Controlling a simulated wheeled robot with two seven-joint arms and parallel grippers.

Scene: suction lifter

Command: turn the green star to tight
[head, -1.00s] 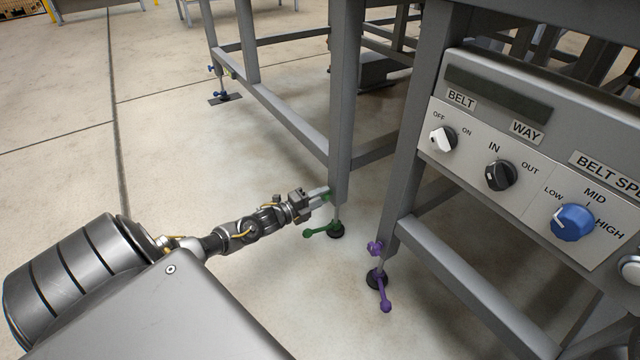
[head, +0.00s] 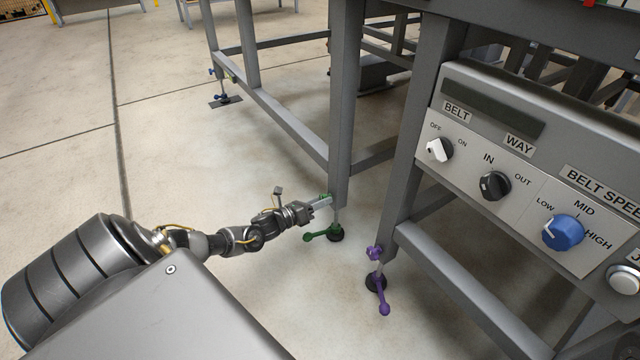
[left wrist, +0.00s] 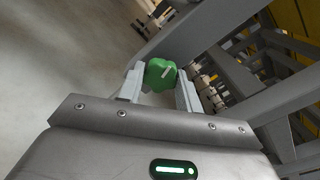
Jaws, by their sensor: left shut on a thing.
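The green star (left wrist: 160,75) is a lobed knob with a pale line on its face, seen in the left wrist view between my two fingers. My left gripper (left wrist: 158,84) is shut on it, one finger at each side. In the head view my left gripper (head: 328,201) reaches from the left to the lower end of the table leg, and only a little of the green star (head: 324,195) shows past the fingers. A green lever (head: 321,235) sits below it at the leg's foot. My right gripper is not in view.
A purple star (head: 374,252) and purple lever (head: 383,298) are on the nearer leg to the right. A control panel (head: 530,160) with knobs is above them. Grey frame legs and rails stand close by. The floor (head: 200,150) at left is clear.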

